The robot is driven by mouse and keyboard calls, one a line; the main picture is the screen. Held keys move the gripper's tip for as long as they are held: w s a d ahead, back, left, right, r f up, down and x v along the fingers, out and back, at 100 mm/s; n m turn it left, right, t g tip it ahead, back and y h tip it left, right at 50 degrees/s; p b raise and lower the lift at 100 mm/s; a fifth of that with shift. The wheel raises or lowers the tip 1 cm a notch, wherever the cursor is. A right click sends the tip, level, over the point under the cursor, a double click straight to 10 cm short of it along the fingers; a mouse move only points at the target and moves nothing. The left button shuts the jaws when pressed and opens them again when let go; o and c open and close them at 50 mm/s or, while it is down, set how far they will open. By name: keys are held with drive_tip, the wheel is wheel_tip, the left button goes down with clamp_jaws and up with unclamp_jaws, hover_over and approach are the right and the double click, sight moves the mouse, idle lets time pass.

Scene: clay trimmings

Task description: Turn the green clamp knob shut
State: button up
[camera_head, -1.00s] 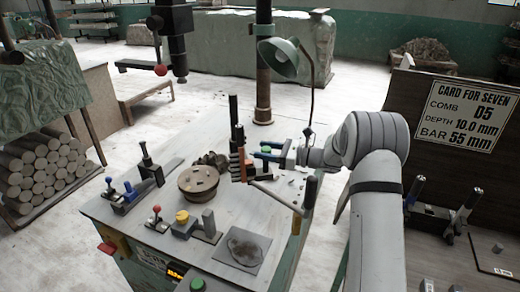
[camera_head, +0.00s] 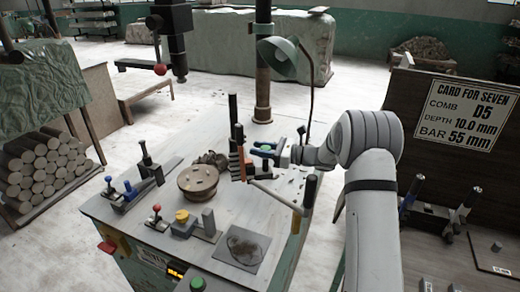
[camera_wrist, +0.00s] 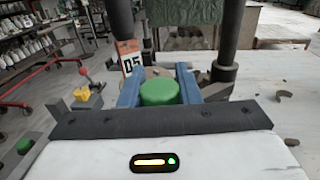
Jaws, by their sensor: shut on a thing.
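The green clamp knob (camera_wrist: 160,92) is a round green cap between the two blue fingers of my gripper (camera_wrist: 158,80) in the wrist view. The fingers close on it from both sides. In the head view my gripper (camera_head: 263,148) reaches in from the right at the upright comb post. The knob is mostly hidden there by the fingers. An orange and white comb plate (camera_wrist: 130,56) marked 05 stands just beyond the knob. How far the clamp is turned cannot be told.
A round brown turntable (camera_head: 198,181) stands left of the post. A black-gripped lever (camera_head: 309,190) sticks up to the right. A lamp (camera_head: 277,58) hangs behind.

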drive_tip(key=shift+n+g, duration=0.4)
drive_tip(key=shift+g, duration=0.1)
drive_tip(key=n+g, duration=0.1)
drive_tip(key=g, duration=0.1)
drive_tip(key=n+g+p, duration=0.1)
drive_tip(key=g, duration=0.1)
drive_tip(key=shift+s+n+y, duration=0.15)
drive_tip(key=shift+n+y, duration=0.15)
drive_tip(key=n+g+p, duration=0.1)
drive_tip(key=g, duration=0.1)
drive_tip(key=n+g, duration=0.1)
drive_tip(key=g, duration=0.1)
drive_tip(key=shift+s+r+n+p, duration=0.2)
drive_tip(key=shift+n+p, duration=0.1)
drive_tip(key=shift+p, duration=0.1)
drive_tip(key=g+p, duration=0.1)
drive_tip(key=p, duration=0.1)
drive_tip(key=n+g+h+p, duration=0.1)
drive_tip(key=p, duration=0.2)
drive_tip(key=shift+s+r+n+g, duration=0.15)
drive_tip(key=shift+r+n+g, duration=0.15)
drive_tip(key=shift+g, duration=0.1)
drive_tip(key=p, duration=0.3)
drive_tip(key=n+g+h+p, duration=0.1)
drive_tip(key=p, duration=0.2)
drive_tip(key=shift+d+f+g, duration=0.1)
drive_tip(key=shift+f+g, duration=0.15)
drive_tip(key=shift+g, duration=0.05)
drive_tip(key=shift+f+p, duration=0.15)
drive_tip(key=shift+p, duration=0.15)
